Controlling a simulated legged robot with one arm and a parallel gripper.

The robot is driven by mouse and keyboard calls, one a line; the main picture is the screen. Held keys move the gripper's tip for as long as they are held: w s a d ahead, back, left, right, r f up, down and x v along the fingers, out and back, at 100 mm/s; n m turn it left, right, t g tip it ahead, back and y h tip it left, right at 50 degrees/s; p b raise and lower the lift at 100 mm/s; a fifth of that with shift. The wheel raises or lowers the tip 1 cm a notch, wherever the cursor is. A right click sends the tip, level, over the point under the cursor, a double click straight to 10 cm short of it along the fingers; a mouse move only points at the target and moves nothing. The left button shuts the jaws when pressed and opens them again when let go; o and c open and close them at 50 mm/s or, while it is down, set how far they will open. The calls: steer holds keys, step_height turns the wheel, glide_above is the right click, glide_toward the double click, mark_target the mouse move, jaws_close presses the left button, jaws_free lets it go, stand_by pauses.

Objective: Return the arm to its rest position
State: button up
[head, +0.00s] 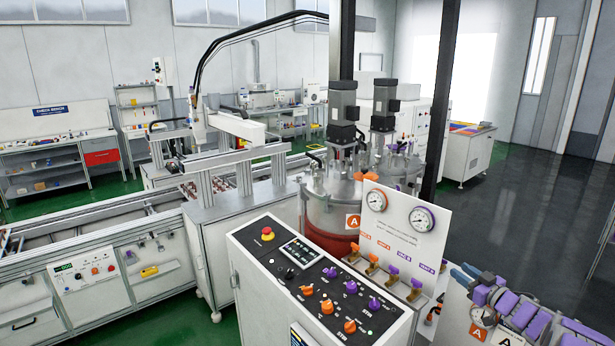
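No part of my arm can be made out with certainty in the head view. My gripper is not in view, so its opening and anything it might hold cannot be seen. In front of me stands a white control cabinet (262,292) with a sloped black panel (331,272) of orange and purple knobs. A red emergency button (267,233) sits on the panel's upper left part.
A white gauge board (405,212) stands behind the cabinet, with orange and purple valve handles below. Metal tanks (330,195) stand behind it, with dark posts (447,90). Purple-and-blue equipment (513,312) fills the lower right. A conveyor (90,232) runs left. Dark floor (530,205) is clear at right.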

step_height(320, 180, up, 7)
steer(key=w+a+m+h+b, duration=0.2)
steer(key=a+m+h, duration=0.1)
steer(key=h, duration=0.4)
steer(key=s+a+m+g+h+b, duration=0.3)
steer(key=s+a+g, duration=0.1)
steer(key=s, duration=0.2)
steer(key=s+a+f+g+y+b, duration=0.1)
steer(key=s+a+f+g, duration=0.3)
steer(key=s+a, duration=0.5)
steer(key=s+a+f+g+y+b, duration=0.1)
steer(key=s+a+f+g+b, duration=0.2)
steer(key=s+a, duration=0.6)
steer(key=s+a+f+g+y+b, duration=0.1)
steer(key=s+a+f+g, duration=0.4)
steer(key=s, duration=2.9)
steer(key=a+g+y, duration=0.1)
steer(key=a+g, duration=0.1)
steer(key=a, duration=0.2)
steer(key=shift+s+a+f+n+b, duration=0.3)
steer(key=shift+f+b, duration=0.1)
steer(key=shift+o, duration=0.5)
